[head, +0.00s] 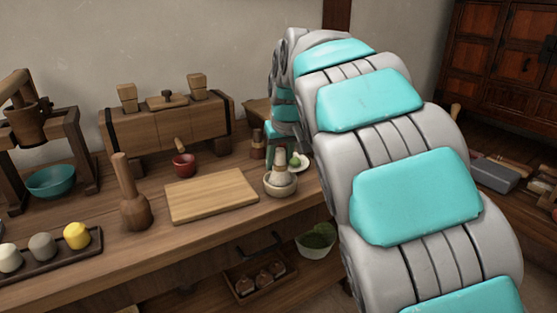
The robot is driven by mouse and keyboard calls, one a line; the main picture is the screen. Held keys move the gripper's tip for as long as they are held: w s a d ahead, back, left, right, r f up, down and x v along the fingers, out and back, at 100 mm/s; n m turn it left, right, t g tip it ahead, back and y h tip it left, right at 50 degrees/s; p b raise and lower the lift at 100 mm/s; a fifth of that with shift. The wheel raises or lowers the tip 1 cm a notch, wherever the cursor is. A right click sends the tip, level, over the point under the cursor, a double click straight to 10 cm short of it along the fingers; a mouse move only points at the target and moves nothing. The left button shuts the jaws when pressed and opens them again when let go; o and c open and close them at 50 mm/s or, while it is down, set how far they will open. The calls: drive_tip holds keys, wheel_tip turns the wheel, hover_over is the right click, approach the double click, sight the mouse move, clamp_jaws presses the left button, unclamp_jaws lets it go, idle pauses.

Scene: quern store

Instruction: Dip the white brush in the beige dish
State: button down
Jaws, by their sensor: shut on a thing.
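The beige dish (280,189) is a small round bowl near the front edge of the wooden bench, right of the cutting board. My gripper (277,152) points down just above it, small and partly hidden by my arm. It is shut on what seems to be the white brush (279,168), a pale shape between the jaws and the dish. Its lower end appears within the dish's rim. I cannot tell whether it touches the bottom.
A white saucer (302,163) with green pieces and a brown bottle (257,146) stand close behind the dish. A glass bowl of greens (316,241) is below the bench edge.

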drive_tip(key=shift+f, duration=0.55)
idle(0.8)
drive_tip(key=shift+r, duration=0.1)
drive_tip(key=shift+r+p, duration=1.1)
drive_tip(key=shift+r, duration=2.4)
drive_tip(key=shift+f, duration=0.1)
